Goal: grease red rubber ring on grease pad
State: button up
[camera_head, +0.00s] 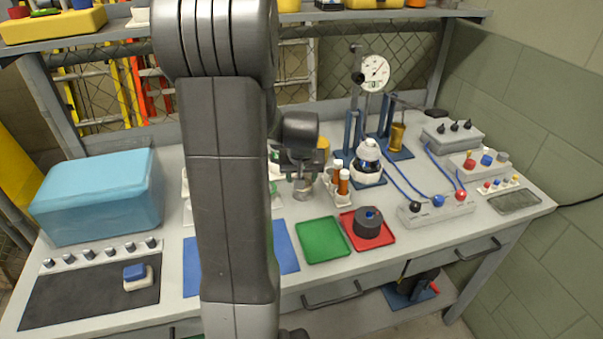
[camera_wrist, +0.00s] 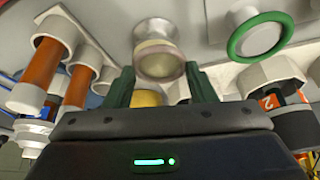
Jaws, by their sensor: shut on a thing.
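My gripper (camera_head: 303,182) is over the middle of the bench, beside the small bottle rack. In the wrist view its two green fingers (camera_wrist: 160,76) are shut around the near end of a pale, round, spool-like piece (camera_wrist: 158,50) with a pinkish-beige rim. I cannot tell whether this rim is the red rubber ring; no clearly red ring shows. A green ring (camera_wrist: 258,38) sits around a white round post to the right. I cannot identify the grease pad for certain. My arm hides part of the bench in the head view.
A rack with orange-brown bottles (camera_head: 338,185) stands right of my gripper. A green tray (camera_head: 322,240) and a red tray (camera_head: 388,238) holding a dark cylinder (camera_head: 368,222) lie at the front. A dial gauge (camera_head: 374,73) stands behind. A blue box (camera_head: 95,195) is at left.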

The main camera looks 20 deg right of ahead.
jog(key=shift+s+a+f, duration=0.1)
jog(key=shift+f, duration=0.05)
jog(key=shift+f+m+h+b, duration=0.1)
jog(key=shift+m+h+b, duration=0.2)
jog(key=shift+m+b, duration=0.45)
jog(key=shift+m+g+b, duration=0.4)
jog(key=shift+m, duration=0.35)
jog(key=shift+m+h+b, duration=0.5)
jog(key=shift+m+b, duration=0.4)
jog(key=shift+r+p, duration=2.1)
jog(key=shift+r, duration=1.15)
